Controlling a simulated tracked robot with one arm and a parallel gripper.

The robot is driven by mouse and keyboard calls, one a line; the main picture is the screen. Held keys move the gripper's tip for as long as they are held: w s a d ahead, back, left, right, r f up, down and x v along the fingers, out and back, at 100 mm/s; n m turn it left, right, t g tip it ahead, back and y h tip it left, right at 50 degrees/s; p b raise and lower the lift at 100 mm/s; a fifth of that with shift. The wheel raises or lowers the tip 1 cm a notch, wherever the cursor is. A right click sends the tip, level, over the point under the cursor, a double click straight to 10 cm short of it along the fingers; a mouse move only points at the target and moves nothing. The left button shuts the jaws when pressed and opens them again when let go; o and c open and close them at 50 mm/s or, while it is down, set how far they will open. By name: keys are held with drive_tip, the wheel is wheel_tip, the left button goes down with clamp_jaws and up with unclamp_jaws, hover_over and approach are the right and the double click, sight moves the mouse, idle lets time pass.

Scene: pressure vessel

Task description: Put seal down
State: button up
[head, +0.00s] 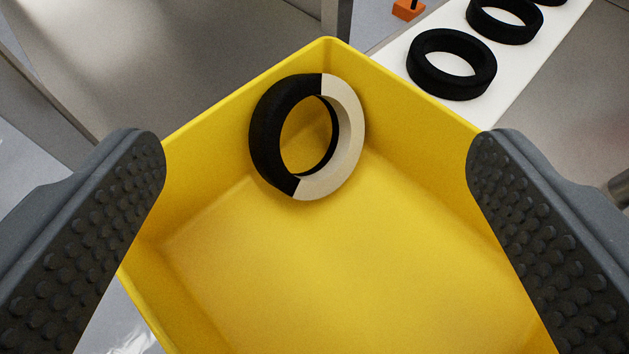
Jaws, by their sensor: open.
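A ring-shaped seal (345,138), half black and half cream, is inside a yellow bin (400,88). It is tilted in the bin's far corner and looks propped against the walls there. My gripper (316,145) is open, with one dark studded finger at the left of the picture and the other at the right. The fingers are wide apart and nothing is between them in contact. The seal shows between the fingers, farther off and apart from both. The near end of the bin is cut off by the picture edge.
Several black rings, one of them a full black ring (451,64), lie on a white strip (520,82) beyond the bin at the upper right. A small orange object (408,10) is at the top. Grey metal surfaces surround the bin. The bin's near floor is clear.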

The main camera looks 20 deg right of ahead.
drive_tip(key=shift+v, duration=3.95)
drive_tip(key=shift+w, duration=0.1)
drive_tip(key=w+a+r+n, duration=0.1)
drive_tip(key=a+r, duration=0.3)
drive_tip(key=r, duration=0.3)
drive_tip(key=w+a+r+t, duration=0.1)
drive_tip(key=a+r, duration=0.4)
drive_tip(key=r, duration=0.3)
drive_tip(key=w+a+r+n, duration=0.1)
drive_tip(key=a+r, duration=0.3)
drive_tip(key=r, duration=0.3)
drive_tip(key=s+a+r+n+y, duration=0.1)
drive_tip(key=s+a+r, duration=0.2)
drive_tip(key=a+r, duration=0.3)
drive_tip(key=s+a+r+t+y, duration=0.1)
drive_tip(key=s+a+r+y, duration=0.1)
drive_tip(key=s+a+r, duration=0.2)
drive_tip(key=s+a+r+n+y, duration=0.1)
drive_tip(key=s+a+r, duration=0.3)
drive_tip(key=a+r, duration=0.6)
drive_tip(key=shift+a+r+n+t+y, duration=0.2)
drive_tip(key=shift+n+t+y, duration=0.15)
drive_tip(key=shift+y, duration=0.35)
drive_tip(key=shift+s, duration=0.1)
